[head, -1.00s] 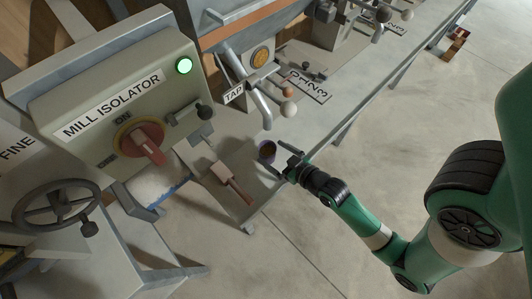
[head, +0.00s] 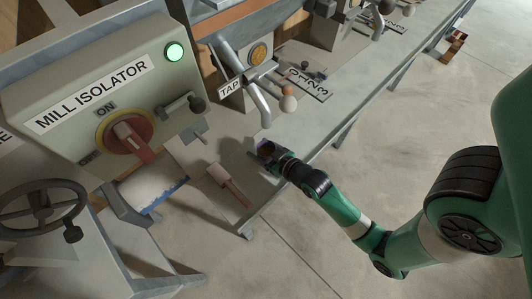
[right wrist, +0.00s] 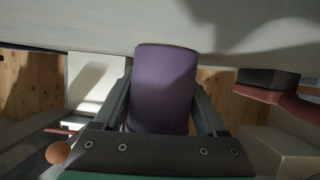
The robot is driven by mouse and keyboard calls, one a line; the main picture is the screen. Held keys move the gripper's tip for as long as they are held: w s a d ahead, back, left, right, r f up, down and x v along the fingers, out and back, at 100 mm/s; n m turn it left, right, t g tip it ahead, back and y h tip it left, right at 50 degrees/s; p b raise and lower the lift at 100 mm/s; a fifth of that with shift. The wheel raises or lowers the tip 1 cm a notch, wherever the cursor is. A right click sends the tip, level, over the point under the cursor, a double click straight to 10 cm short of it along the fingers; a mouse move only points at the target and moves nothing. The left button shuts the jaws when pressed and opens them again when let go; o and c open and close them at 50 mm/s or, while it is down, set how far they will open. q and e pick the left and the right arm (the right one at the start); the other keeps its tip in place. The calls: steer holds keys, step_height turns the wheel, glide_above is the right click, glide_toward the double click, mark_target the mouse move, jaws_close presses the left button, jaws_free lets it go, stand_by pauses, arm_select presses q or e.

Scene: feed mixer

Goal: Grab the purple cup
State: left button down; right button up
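The purple cup (right wrist: 165,88) fills the middle of the right wrist view, between the two fingers of my right gripper (right wrist: 164,100). The fingers lie along both sides of the cup, very close to it. I cannot tell whether they press on it. In the head view my right gripper (head: 270,158) is at the cup (head: 265,148) on the grey bench (head: 215,207), near its front edge. The gripper partly hides the cup there. My left gripper is not in view.
The mill isolator box (head: 85,92) with its red switch (head: 132,138) stands to the left. A brown-handled block (head: 228,184) lies on the bench left of the cup. The tap pipe (head: 258,97) is behind. Open floor (head: 340,265) lies in front.

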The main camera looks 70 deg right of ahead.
mark_target(260, 143)
steer(key=c, duration=0.8)
steer(key=shift+r+p, duration=0.45)
steer(key=shift+r, duration=0.05)
step_height(260, 143, up, 3)
steer(key=shift+p, duration=1.2)
steer(key=s+a+r+p, duration=0.3)
steer(key=s+r, duration=0.6)
steer(key=s, duration=0.4)
steer(key=shift+s+p, duration=0.3)
steer(key=shift+p, duration=0.05)
